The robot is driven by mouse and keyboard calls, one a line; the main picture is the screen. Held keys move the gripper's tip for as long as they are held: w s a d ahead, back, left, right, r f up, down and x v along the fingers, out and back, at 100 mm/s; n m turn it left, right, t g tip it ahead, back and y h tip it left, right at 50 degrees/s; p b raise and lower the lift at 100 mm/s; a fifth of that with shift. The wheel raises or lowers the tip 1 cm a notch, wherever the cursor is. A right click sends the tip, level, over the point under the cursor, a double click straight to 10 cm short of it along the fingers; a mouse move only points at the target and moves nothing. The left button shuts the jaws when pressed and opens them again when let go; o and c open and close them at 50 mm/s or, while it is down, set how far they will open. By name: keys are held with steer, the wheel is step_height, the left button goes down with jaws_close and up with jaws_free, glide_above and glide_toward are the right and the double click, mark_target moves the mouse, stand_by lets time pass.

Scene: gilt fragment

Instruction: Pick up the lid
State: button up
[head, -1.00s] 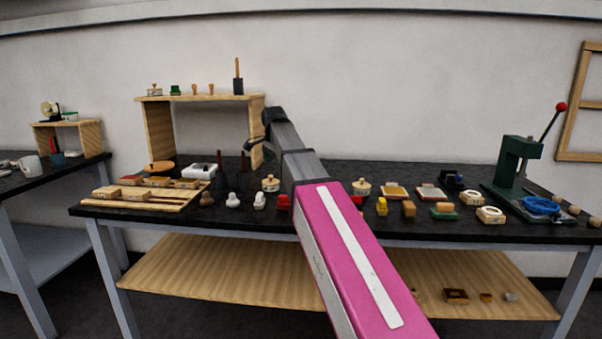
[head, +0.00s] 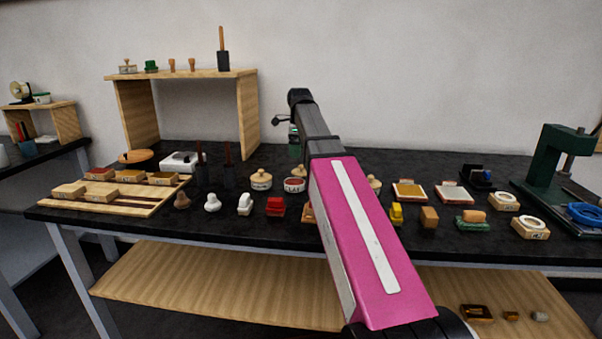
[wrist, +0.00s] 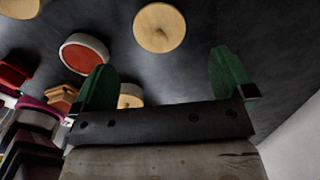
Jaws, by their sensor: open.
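Round pale-wood knobbed tops, which look like lids, stand among the items on the black bench. One pale-wood lid (head: 261,174) sits on a low round pot left of an open tin with a red inside (head: 294,184). Another (head: 374,180) is partly hidden behind my arm. In the wrist view a round pale-wood top (wrist: 160,27) lies beyond my fingertips, apart from them. I cannot tell which one it matches. My gripper (wrist: 160,75) is open and empty, its green fingers spread; in the head view it is mostly hidden by my arm, above the bench's rear.
The red-filled tin (wrist: 84,53) and other items crowd the left of the wrist view. A wooden shelf (head: 248,115) stands at the back left, a green press (head: 552,165) at the right. Several stamps and blocks line the bench's front.

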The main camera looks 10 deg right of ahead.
mark_target(300, 167)
steer(key=shift+s+f, duration=0.15)
steer(key=shift+f, duration=3.85)
steer(key=c, duration=0.9)
